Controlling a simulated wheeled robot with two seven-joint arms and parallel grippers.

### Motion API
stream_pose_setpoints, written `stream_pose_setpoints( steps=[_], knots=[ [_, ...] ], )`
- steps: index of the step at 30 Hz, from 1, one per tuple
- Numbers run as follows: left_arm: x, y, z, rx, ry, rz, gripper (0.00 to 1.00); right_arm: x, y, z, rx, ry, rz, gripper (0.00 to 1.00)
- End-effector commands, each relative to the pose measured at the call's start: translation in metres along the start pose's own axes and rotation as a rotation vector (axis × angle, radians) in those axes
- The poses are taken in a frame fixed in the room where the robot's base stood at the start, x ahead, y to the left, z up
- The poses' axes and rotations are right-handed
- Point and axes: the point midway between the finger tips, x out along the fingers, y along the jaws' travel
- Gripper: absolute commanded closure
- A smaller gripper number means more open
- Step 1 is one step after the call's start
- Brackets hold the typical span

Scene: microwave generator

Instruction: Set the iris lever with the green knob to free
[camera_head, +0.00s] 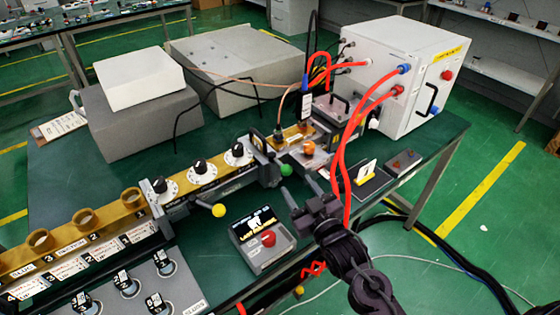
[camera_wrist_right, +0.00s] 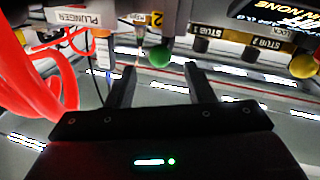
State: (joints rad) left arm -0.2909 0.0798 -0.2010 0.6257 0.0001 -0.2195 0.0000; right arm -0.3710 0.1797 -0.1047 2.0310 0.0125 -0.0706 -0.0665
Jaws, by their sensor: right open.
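The green knob (camera_head: 286,170) sits at the front of the waveguide line, just right of the black-framed section. It also shows in the right wrist view (camera_wrist_right: 159,56), framed between my finger tips. The lever behind it is mostly hidden, so I cannot tell its setting. My right gripper (camera_head: 299,187) is open and empty, with its fingers pointing at the knob from the front right. In the wrist view the gripper (camera_wrist_right: 158,70) has one finger on each side of the knob's line; I cannot tell whether they touch it. My left gripper is not in view.
A yellow knob (camera_head: 218,210) is on the line to the left. A grey box with a red button (camera_head: 268,238) stands in front. Red hoses (camera_head: 345,150) run close to my right arm and fill the left of the wrist view. A white generator cabinet (camera_head: 400,75) stands behind.

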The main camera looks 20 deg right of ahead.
Motion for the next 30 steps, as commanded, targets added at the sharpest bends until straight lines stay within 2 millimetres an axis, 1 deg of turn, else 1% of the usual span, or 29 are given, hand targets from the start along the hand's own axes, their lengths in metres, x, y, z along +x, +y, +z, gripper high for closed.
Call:
stream_pose_setpoints(
  steps=[5, 12, 15, 19, 26, 27, 30],
  knots=[
    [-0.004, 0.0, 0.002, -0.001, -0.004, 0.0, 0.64, 0.021, 0.0, -0.002, 0.001, 0.003, 0.0, 0.52],
    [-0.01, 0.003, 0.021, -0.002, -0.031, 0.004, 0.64, 0.058, 0.0, -0.002, 0.001, 0.002, 0.0, 0.52],
    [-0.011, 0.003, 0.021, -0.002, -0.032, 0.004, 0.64, 0.068, 0.0, -0.001, 0.001, 0.001, 0.0, 0.52],
    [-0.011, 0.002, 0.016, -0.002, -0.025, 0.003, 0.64, 0.075, 0.0, -0.001, 0.001, 0.0, -0.001, 0.52],
    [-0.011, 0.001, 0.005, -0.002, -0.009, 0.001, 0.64, 0.076, -0.001, 0.0, 0.001, 0.0, -0.001, 0.52],
    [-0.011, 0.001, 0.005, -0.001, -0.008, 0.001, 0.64, 0.076, -0.001, 0.0, 0.001, 0.0, -0.001, 0.53],
    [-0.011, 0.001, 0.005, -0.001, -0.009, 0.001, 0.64, 0.075, -0.001, 0.0, 0.001, 0.0, -0.001, 0.66]
  ],
)
